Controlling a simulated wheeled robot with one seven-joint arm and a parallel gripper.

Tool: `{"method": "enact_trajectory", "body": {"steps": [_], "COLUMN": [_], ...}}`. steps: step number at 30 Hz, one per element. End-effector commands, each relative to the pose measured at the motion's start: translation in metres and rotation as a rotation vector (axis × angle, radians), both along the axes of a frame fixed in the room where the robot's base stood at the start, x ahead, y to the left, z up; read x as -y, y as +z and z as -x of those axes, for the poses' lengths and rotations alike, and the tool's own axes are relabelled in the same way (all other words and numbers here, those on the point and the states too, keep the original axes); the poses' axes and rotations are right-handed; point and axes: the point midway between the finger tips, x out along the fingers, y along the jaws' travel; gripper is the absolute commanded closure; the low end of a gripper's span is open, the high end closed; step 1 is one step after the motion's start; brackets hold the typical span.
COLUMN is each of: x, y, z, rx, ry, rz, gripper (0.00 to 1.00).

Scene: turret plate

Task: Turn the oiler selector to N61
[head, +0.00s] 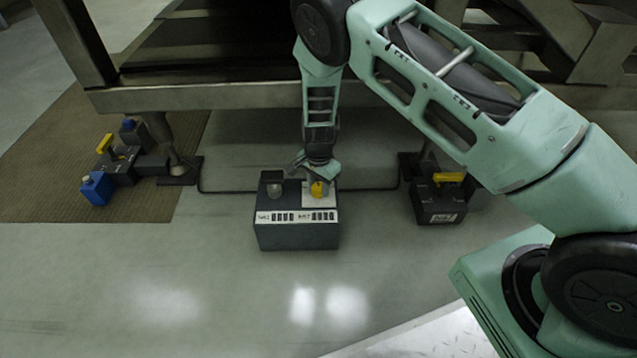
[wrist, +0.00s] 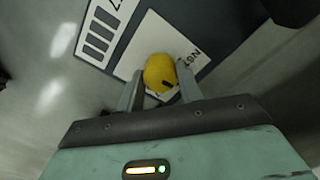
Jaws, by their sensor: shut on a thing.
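The yellow selector knob (head: 319,188) sits on a white plate on top of a dark grey box (head: 297,237) on the floor. My gripper (head: 317,177) reaches down onto it from above. In the wrist view the yellow knob (wrist: 158,70) is between the two fingers of my gripper (wrist: 160,78), which are shut on it. A short black mark shows on the knob's lower right edge. The N61 label (wrist: 191,57) is printed on the white plate (wrist: 200,68) just right of the knob. Other labels around the knob are hidden or unreadable.
A second, grey knob (head: 274,189) stands on the box's left half. A dark box with a yellow handle (head: 447,178) stands at right. A blue block (head: 97,188) and yellow-handled parts lie at left on a brown mat (head: 50,150). The floor in front is clear.

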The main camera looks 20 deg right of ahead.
Motion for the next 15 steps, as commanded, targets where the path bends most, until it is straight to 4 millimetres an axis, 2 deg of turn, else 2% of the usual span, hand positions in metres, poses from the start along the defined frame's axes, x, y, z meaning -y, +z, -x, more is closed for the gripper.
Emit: {"method": "enact_trajectory", "body": {"steps": [15], "x": [0.0007], "y": [0.0043], "z": [-0.0002], "rx": [0.0], "ry": [0.434], "rz": [0.0], "gripper": [0.87]}}
